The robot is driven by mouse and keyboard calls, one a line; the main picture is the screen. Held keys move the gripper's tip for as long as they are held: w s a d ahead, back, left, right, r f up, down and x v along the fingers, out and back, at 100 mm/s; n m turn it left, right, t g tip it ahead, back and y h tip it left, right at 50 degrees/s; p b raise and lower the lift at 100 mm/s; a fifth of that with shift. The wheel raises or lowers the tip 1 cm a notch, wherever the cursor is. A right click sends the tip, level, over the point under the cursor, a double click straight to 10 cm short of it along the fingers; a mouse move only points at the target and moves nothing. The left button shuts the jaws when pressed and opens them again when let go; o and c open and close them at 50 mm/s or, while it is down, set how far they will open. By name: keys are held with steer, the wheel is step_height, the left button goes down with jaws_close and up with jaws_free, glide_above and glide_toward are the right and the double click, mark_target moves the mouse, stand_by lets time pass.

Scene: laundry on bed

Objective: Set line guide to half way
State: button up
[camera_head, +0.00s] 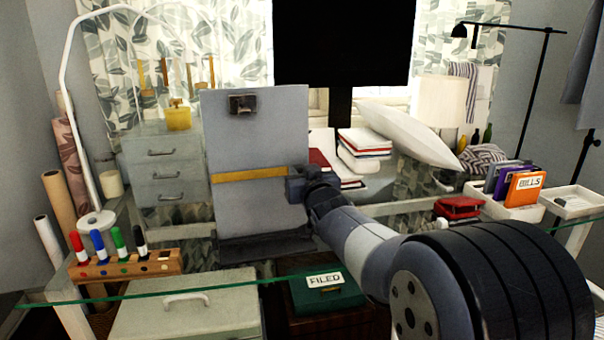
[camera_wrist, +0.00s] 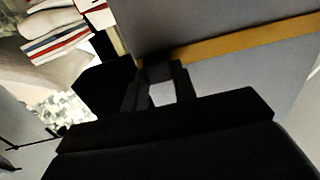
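A grey upright board (camera_head: 255,130) with a dark clip at its top stands on the glass desk. A yellow-orange line guide (camera_head: 250,174) crosses it slightly below its mid-height, nearly level. My gripper (camera_head: 296,186) is at the guide's right end, by the board's right edge. In the wrist view the guide (camera_wrist: 250,38) runs from the gripper's fingertips (camera_wrist: 162,70) across the grey board (camera_wrist: 240,75). The fingers show a light gap between them, with dark parts meeting the guide's end. Whether they are clamped on it is hidden.
A pen block (camera_head: 125,265) with several markers stands at front left. A green box (camera_head: 325,290) labelled FILED is at the front. Books (camera_head: 362,150) and a white pillow (camera_head: 408,133) lie behind my arm. A red item (camera_head: 458,207) and a binder tray (camera_head: 505,208) are at right.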

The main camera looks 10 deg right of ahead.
steer(key=o, duration=0.5)
steer(key=shift+c, duration=0.2)
steer(key=s, duration=1.1)
steer(key=shift+d+p, duration=0.35)
steer(key=shift+w, duration=0.2)
steer(key=w, duration=1)
steer(key=shift+w+a+f+b, duration=0.1)
steer(key=shift+w+a+b, duration=0.2)
steer(key=shift+a+b, duration=0.1)
steer(key=shift+f, duration=0.25)
